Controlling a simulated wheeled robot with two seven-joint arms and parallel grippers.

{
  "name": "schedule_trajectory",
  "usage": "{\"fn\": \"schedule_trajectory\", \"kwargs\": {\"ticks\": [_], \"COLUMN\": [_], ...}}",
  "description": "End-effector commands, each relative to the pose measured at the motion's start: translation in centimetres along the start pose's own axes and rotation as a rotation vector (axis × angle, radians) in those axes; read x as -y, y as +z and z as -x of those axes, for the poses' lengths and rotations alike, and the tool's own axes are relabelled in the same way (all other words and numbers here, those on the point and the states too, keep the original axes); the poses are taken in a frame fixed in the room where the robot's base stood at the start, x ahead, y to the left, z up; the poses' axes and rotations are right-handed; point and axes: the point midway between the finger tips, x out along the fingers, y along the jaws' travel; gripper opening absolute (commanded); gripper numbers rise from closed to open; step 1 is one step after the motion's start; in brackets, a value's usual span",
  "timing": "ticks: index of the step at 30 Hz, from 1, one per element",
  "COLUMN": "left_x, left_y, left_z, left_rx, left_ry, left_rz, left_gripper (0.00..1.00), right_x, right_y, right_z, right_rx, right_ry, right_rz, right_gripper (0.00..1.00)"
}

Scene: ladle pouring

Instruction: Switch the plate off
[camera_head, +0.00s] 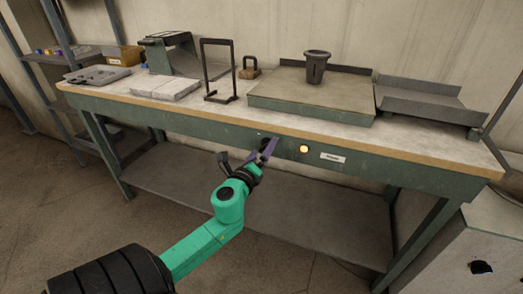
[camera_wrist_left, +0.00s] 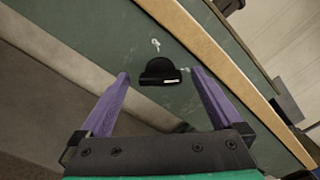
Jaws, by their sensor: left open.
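My left gripper (camera_head: 262,156) reaches the front panel of the workbench. In the left wrist view its two purple fingers (camera_wrist_left: 165,88) are open on either side of a black knob (camera_wrist_left: 160,72) with a white mark on its face. The knob looks to be between or just beyond the fingertips, and I cannot tell whether they touch it. In the head view the knob is mostly hidden by the gripper. An orange lamp (camera_head: 304,149) glows to the right of the gripper, beside a white label (camera_head: 333,158). The plate (camera_head: 312,96) is a wide flat slab on the bench. My right gripper is not in view.
A dark cup-shaped vessel (camera_head: 316,66) stands on the plate. A black frame stand (camera_head: 219,70), a padlock-shaped weight (camera_head: 249,68), a grey tray (camera_head: 420,97) and a light block (camera_head: 165,88) sit on the bench. A lower shelf (camera_head: 290,215) lies under the panel.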

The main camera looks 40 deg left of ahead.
Motion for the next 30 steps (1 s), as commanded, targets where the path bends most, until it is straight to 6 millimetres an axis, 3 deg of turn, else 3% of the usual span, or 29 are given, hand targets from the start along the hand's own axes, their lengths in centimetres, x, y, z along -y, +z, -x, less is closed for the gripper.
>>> {"fn": "schedule_trajectory", "kwargs": {"ticks": [3,9,10,20,30], "left_x": [0.0,0.01,0.01,-0.01,-0.12], "left_y": [-0.02,-0.03,-0.03,-0.04,-0.05], "left_z": [0.04,0.06,0.06,0.08,0.08], "left_rx": [0.0,-0.001,-0.001,-0.001,-0.001], "left_ry": [0.0,-0.001,-0.001,-0.001,0.001], "left_rz": [0.001,0.001,0.001,0.044,0.255], "left_gripper": [0.96,0.2,0.14,0.14,0.14], "right_x": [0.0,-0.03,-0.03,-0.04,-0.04], "right_y": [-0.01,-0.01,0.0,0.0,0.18], "right_z": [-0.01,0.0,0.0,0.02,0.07], "right_rx": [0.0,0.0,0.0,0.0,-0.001], "right_ry": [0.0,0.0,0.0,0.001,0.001], "right_rz": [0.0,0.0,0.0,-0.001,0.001], "right_gripper": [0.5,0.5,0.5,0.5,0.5]}}
